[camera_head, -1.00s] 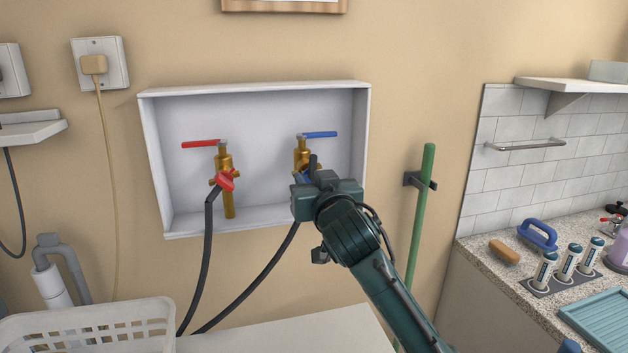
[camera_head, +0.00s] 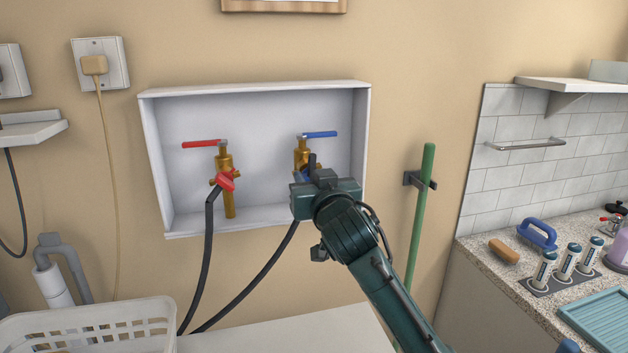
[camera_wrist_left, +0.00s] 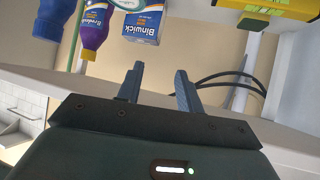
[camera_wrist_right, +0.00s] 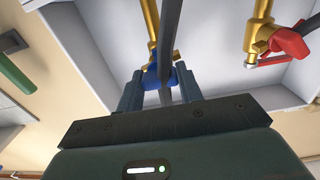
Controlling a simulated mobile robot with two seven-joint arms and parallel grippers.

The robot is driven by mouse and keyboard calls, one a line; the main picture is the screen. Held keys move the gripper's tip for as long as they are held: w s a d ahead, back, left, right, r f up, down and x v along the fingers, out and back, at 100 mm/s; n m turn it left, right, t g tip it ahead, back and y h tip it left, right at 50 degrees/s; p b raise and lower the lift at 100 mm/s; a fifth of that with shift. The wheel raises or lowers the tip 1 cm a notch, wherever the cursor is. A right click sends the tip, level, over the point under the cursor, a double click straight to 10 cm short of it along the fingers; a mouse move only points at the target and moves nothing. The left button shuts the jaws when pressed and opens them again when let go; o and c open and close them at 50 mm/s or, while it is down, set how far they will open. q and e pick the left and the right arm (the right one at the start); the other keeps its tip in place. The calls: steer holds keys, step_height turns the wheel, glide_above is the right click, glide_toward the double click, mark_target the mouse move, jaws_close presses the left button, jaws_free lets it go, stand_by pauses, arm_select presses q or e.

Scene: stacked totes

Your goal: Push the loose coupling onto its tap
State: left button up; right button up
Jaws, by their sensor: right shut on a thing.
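The blue-handled tap (camera_head: 302,150) stands at the right inside the white wall box. My right gripper (camera_wrist_right: 159,82) is shut on the blue coupling (camera_wrist_right: 153,76), at the lower end of the brass outlet (camera_wrist_right: 152,25) in the right wrist view. I cannot tell whether the coupling is fully on the outlet. In the head view my gripper mostly hides it. A dark hose (camera_wrist_right: 171,40) crosses in front. The red-handled tap (camera_head: 223,160) has a red coupling (camera_head: 226,181) at its outlet. My left gripper (camera_wrist_left: 160,76) is open and empty in the left wrist view.
The box rim (camera_head: 255,87) surrounds both taps. Hoses (camera_head: 207,265) hang down past a white basket (camera_head: 90,325). A green pole (camera_head: 423,215) stands to the right.

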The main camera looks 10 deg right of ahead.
steer(key=shift+w, duration=0.65)
steer(key=o, duration=0.8)
steer(key=shift+o, duration=1.3)
arm_select(q)
steer(key=shift+w+d+f+b, duration=0.1)
steer(key=shift+d+f+b, duration=0.1)
steer(key=shift+f+b, duration=0.65)
arm_select(e)
steer(key=s, duration=1.3)
steer(key=shift+d, duration=0.15)
arm_select(q)
steer(key=shift+r, duration=0.25)
